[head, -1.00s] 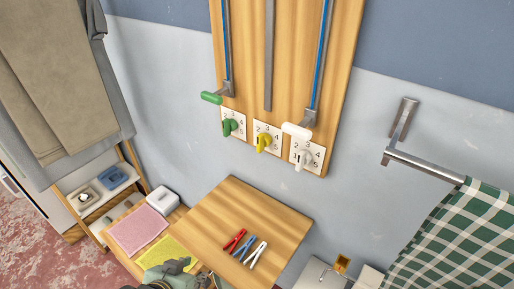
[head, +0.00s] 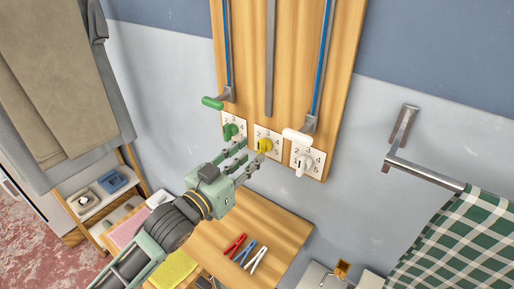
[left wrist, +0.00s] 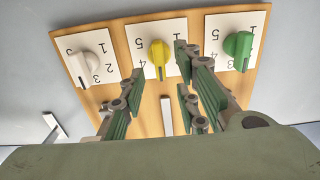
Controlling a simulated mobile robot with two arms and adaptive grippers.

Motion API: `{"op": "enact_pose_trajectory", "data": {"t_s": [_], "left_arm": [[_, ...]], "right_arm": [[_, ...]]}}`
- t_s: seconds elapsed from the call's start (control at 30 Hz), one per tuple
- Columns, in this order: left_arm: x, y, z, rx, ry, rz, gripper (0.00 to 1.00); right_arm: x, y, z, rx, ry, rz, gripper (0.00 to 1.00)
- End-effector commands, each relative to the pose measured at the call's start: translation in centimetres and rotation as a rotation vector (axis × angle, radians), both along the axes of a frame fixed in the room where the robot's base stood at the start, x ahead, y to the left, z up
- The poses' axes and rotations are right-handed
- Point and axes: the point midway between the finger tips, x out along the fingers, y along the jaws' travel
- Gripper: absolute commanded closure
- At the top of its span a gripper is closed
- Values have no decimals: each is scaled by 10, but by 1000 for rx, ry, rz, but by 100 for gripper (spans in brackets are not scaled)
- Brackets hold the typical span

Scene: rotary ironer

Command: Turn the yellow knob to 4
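The yellow knob (head: 265,144) sits on the middle of three white number plates on the wooden board (head: 283,60). It also shows in the left wrist view (left wrist: 160,52), with its dark mark pointing down in that picture; the number beside the mark cannot be read. My left gripper (head: 249,155) is just below and left of the knob in the head view, its fingers spread. In the left wrist view its fingers (left wrist: 165,85) stand apart, with the knob ahead of the gap and nothing held. Contact with the knob is not visible. My right gripper is not in view.
A green knob (head: 230,131) and a white knob (head: 302,165) flank the yellow one closely. Green (head: 212,103) and white (head: 297,135) lever handles are above. A wooden table (head: 285,222) with clothes pegs is below. A towel rail (head: 425,172) is at right.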

Motion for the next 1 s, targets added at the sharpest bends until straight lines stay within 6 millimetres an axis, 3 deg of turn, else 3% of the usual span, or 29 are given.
{"op": "enact_pose_trajectory", "data": {"t_s": [0.3,0.6,0.93,1.0], "left_arm": [[30,-23,0,1,0,0,70],[32,-24,-1,2,1,0,70],[32,-23,0,2,1,1,99],[32,-23,0,1,0,1,100]], "right_arm": [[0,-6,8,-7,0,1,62],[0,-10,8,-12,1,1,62],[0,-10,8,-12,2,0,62],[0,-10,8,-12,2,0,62]]}}
